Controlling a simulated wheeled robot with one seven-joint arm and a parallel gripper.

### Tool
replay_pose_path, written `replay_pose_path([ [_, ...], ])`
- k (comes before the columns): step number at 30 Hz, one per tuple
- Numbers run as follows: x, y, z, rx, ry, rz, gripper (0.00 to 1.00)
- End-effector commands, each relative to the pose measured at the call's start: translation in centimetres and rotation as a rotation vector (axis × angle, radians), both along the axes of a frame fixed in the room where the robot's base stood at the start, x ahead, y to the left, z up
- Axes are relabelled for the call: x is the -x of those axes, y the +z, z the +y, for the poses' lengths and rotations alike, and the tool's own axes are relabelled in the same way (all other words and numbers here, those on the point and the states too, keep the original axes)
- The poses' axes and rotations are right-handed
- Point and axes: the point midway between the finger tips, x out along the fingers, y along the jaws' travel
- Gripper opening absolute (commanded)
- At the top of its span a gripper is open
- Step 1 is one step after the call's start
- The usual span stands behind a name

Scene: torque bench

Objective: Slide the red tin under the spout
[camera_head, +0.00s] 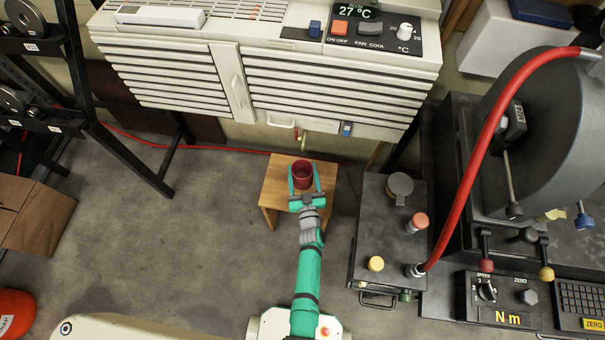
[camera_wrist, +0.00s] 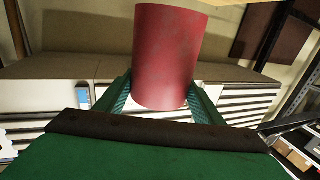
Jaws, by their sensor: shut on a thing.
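The red tin (camera_head: 303,176) is an open-topped cylinder on a small wooden stool (camera_head: 272,200). My gripper (camera_head: 304,174) is shut on it, with one teal finger on each side. The tin (camera_wrist: 168,55) fills the middle of the wrist view, between the fingers of my gripper (camera_wrist: 165,98). A small brass spout (camera_head: 301,141) hangs from the underside of the white air-conditioner. In the head view the tin shows just below the spout, towards me. I cannot tell the exact gap between the spout and the tin's mouth.
The slatted air-conditioner (camera_head: 330,90) spans the wall above the stool. A black box (camera_head: 385,230) with knobs and a red hose (camera_head: 480,150) stands to the right. A black rack (camera_head: 90,90) stands left. Grey floor (camera_head: 190,240) is clear left of my arm.

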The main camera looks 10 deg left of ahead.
Motion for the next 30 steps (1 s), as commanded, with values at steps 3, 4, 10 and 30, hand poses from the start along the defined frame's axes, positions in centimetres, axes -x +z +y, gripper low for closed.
replay_pose_path([
  [3,-0.4,-0.6,0.1,-0.001,0.001,-0.001,0.28],
  [4,-0.5,-0.6,0.1,-0.001,0.0,-0.001,0.28],
  [10,-1.5,-1.9,0.1,-0.001,-0.001,0.0,0.28],
  [30,-1.3,-4.8,0.2,0.0,0.0,-0.001,0.28],
])
